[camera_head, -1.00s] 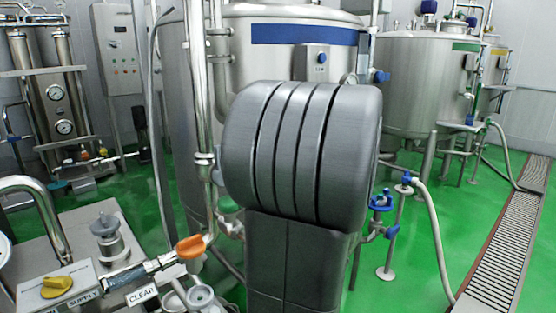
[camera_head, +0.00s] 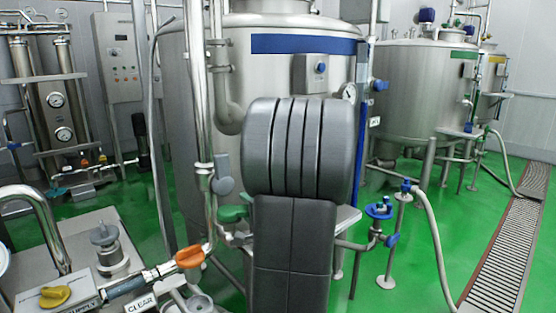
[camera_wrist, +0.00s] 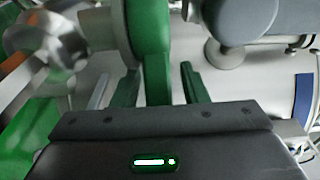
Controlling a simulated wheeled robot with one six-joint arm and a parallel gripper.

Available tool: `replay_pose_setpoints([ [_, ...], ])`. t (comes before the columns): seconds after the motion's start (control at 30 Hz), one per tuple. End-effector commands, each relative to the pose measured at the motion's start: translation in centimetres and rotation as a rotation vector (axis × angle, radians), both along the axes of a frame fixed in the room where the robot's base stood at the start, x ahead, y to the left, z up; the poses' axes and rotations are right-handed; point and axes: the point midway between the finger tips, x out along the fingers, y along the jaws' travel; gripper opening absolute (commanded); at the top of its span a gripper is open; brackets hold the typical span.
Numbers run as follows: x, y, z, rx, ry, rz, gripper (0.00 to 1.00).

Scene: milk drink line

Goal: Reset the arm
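My gripper (camera_wrist: 160,90) shows in the wrist view at the bottom, with its two fingers apart. A green valve handle (camera_wrist: 153,60) stands upright in the picture between and beyond the fingers. A gap shows on its right side; whether the left finger touches it I cannot tell. In the head view my grey arm link stands in front of the large steel tank (camera_head: 290,32) and hides my gripper.
A grey valve handle (camera_head: 222,174) sits on the vertical pipe left of the arm. A blue-handled valve (camera_head: 379,211) is at its right. An orange handle (camera_head: 190,257) and yellow knob (camera_head: 54,296) are at the lower left.

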Motion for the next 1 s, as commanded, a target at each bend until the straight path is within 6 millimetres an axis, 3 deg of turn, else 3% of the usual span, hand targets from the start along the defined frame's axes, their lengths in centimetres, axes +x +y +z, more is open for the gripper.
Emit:
replay_pose_setpoints([
  [0.27, -1.1, -0.8, 0.0, -0.001, 0.0, -0.004, 0.4],
  [1.0, -10.9, -7.4, 0.0, 0.0, 0.0, -0.006, 0.4],
])
